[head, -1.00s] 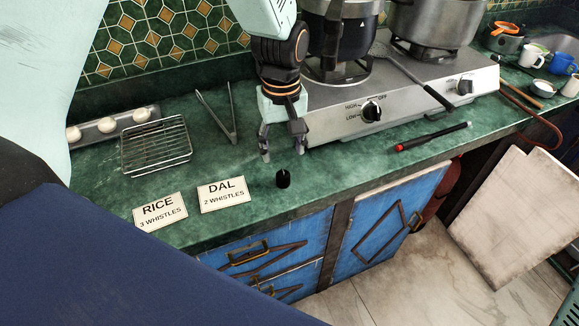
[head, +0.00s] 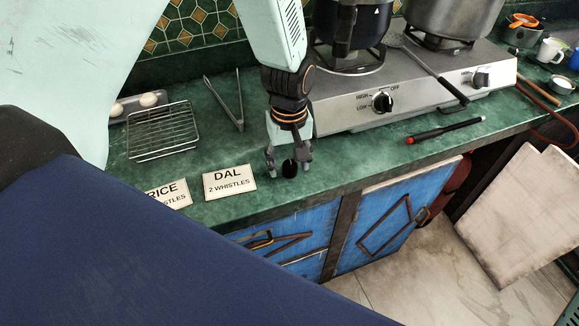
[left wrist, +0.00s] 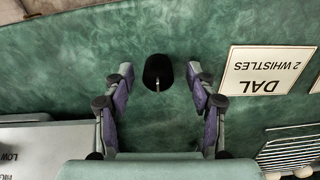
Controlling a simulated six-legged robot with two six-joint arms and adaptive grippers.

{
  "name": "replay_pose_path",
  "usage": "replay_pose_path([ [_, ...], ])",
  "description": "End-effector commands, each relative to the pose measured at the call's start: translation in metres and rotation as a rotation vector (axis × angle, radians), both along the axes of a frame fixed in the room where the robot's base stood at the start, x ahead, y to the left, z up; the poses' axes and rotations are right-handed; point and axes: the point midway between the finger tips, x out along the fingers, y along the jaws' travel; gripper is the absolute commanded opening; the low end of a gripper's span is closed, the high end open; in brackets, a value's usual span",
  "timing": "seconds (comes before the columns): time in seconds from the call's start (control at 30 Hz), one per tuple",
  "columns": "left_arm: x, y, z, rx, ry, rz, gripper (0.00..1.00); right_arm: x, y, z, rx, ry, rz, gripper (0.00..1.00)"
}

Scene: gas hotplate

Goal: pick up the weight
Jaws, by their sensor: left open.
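The weight (head: 290,169) is a small black cylinder standing on the green counter, just right of the DAL card. In the left wrist view the weight (left wrist: 158,71) shows as a dark round top with a small light pin, between and slightly beyond the fingertips. My left gripper (head: 288,170) is open and low over the counter, with one finger on each side of the weight. In the left wrist view the gripper (left wrist: 159,76) has a visible gap between each fingertip and the weight. My right gripper is not in view.
The DAL card (head: 229,182) and RICE card (head: 167,195) lie to the left. A wire rack (head: 162,131) and tongs (head: 226,102) are behind them. The gas hotplate (head: 408,92) stands behind right, with a red-tipped black tool (head: 445,130) before it. The counter's front edge is close.

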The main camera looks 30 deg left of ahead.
Motion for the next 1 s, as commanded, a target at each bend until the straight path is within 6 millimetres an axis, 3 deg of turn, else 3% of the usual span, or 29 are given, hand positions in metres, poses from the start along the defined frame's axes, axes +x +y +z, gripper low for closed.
replay_pose_path([
  [0.13,0.0015,0.0000,0.0005,0.000,0.000,0.000,0.56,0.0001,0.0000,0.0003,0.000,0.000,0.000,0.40],
  [0.8,0.0018,0.0001,0.0006,0.000,0.000,0.000,0.00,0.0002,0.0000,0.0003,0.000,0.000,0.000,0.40],
  [1.0,0.0020,0.0001,0.0008,0.000,0.000,0.000,0.00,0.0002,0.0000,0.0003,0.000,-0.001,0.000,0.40],
])
